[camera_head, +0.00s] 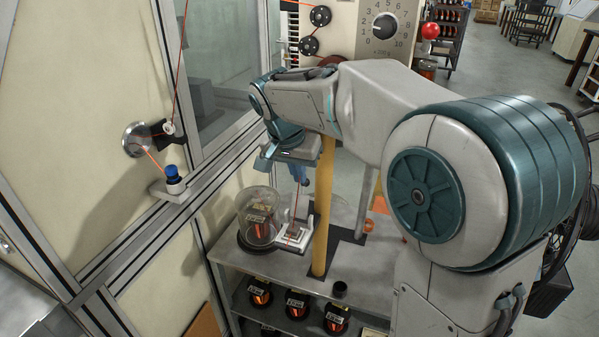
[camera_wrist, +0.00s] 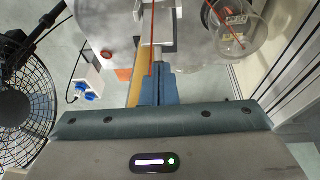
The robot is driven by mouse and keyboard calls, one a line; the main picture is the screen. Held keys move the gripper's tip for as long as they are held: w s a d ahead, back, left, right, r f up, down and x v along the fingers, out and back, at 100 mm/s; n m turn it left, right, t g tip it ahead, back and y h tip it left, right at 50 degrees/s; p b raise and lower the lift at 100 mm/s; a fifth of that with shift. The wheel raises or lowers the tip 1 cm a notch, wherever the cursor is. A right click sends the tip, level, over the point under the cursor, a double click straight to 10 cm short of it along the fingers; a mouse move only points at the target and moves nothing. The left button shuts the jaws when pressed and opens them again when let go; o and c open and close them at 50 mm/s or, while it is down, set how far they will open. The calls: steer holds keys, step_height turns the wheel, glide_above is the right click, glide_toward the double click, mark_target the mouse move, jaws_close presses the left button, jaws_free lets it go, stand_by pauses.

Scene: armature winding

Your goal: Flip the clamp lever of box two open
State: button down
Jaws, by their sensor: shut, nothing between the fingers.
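My gripper (camera_head: 299,178) points down above the metal table, with its blue fingers together and nothing between them. In the wrist view the fingers (camera_wrist: 158,92) also meet, just below a pale bracket-like fixture (camera_wrist: 155,25). In the head view a small white fixture (camera_head: 296,233) stands on the table below the fingers, with a dark small part in it and a thin upright piece. I cannot tell whether this is box two, and no clamp lever can be made out clearly. The fingers appear above the fixture; contact is not visible.
A glass dome (camera_head: 262,213) over a copper-wound part stands left of the fixture. A yellow post (camera_head: 323,210) rises close on the right. Several copper coils (camera_head: 297,304) sit on the shelf below. A framed wall panel (camera_head: 85,130) lies left. A red wire runs near the fingers.

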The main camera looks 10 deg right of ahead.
steer(key=w+v, duration=0.1)
steer(key=v, duration=1.1)
steer(key=s+d+f+n, duration=0.2)
steer(key=s+d+f, duration=0.1)
steer(key=s+f, duration=0.2)
steer(key=s+d+f+n+y, duration=0.1)
steer(key=s+d+f, duration=0.3)
steer(key=s, duration=0.5)
steer(key=s+d+f+n+y, duration=0.1)
steer(key=s+d+f+n, duration=0.1)
steer(key=s+d+f, duration=0.2)
steer(key=s+f+p, duration=0.1)
steer(key=s+f, duration=0.2)
steer(key=shift+s+n, duration=0.25)
steer(key=shift+n, duration=0.15)
